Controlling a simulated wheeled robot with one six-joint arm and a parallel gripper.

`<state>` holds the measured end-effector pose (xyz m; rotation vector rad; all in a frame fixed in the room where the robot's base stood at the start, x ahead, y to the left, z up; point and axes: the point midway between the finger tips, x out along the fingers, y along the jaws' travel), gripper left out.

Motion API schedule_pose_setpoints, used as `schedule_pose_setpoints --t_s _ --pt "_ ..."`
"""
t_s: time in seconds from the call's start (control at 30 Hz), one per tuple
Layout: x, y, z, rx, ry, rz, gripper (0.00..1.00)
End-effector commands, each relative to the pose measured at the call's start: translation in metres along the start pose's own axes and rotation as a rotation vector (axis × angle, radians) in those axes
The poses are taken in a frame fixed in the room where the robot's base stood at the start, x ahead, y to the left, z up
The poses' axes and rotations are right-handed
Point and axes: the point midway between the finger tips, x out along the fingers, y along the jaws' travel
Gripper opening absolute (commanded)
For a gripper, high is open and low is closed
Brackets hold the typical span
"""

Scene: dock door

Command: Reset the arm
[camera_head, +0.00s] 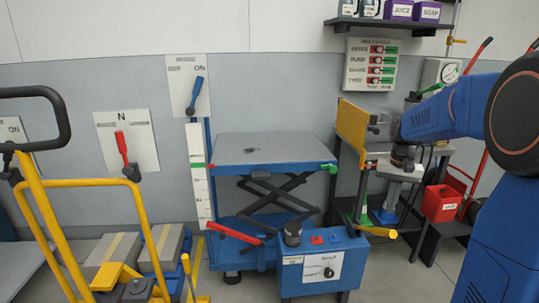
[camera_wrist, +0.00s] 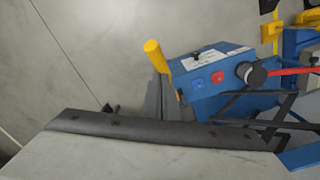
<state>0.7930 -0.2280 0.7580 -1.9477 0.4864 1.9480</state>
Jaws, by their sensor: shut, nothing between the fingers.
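My blue arm reaches in from the right in the head view. Its grey wrist ends at my gripper (camera_head: 376,124), which is small in the picture. The gripper is shut and empty. It is raised above the floor, to the right of the lift table (camera_head: 265,149), and overlaps a yellow panel (camera_head: 350,124) in the picture; I cannot tell whether they touch. The wrist view looks down on the blue control box (camera_wrist: 208,85) with a yellow-ended handle (camera_wrist: 153,48). A grey slab with a dark edge fills the bottom of that view.
A yellow-framed cart (camera_head: 42,222) stands at the left. The control box has a red lever (camera_head: 233,232) beside it. A red bin (camera_head: 441,203) sits at the right. Wall switches (camera_head: 194,95), a switch panel (camera_head: 372,65) and a shelf (camera_head: 390,25) line the wall.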

Motion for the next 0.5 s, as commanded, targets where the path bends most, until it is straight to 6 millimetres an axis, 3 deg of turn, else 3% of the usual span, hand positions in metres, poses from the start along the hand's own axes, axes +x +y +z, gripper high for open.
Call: schedule_pose_setpoints --t_s 0.37,0.5 --pt "-0.0045 0.0 0.0001 0.0 0.001 0.0 0.0" --pt "-0.0092 -0.0022 0.0094 -0.012 0.011 -0.002 0.0"
